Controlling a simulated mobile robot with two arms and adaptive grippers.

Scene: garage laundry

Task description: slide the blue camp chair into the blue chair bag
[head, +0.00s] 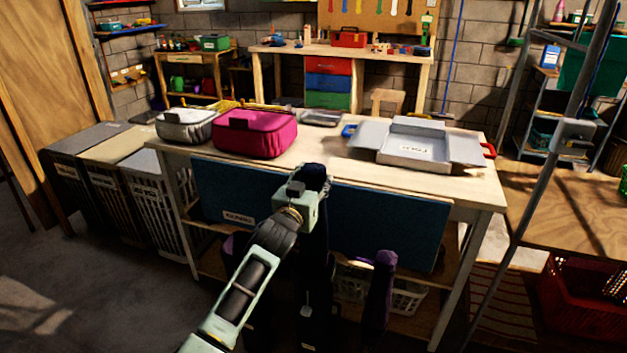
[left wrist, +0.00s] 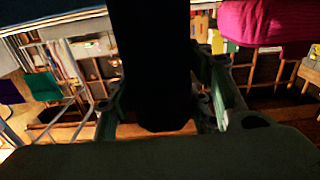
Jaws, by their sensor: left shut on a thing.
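My left gripper (head: 312,182) is shut on a long dark bundle that looks like the folded blue camp chair (head: 315,236), held upright in front of the table. In the left wrist view the bundle (left wrist: 150,55) appears as a thick dark cylinder between the fingers. Lower down, a dark sleeve with a pale tag, apparently the blue chair bag (head: 314,322), stands in line below the bundle. Both are so dark that I cannot tell where the bundle ends or whether it is inside the bag's mouth. My right gripper is not in view.
A purple-topped bundle (head: 381,285) stands close on the right; another purple top (head: 235,246) shows on the left behind my arm. The table (head: 320,160) behind bears a pink case (head: 255,140), a grey case (head: 185,127) and an open white box (head: 415,145). Hampers (head: 155,210) stand left.

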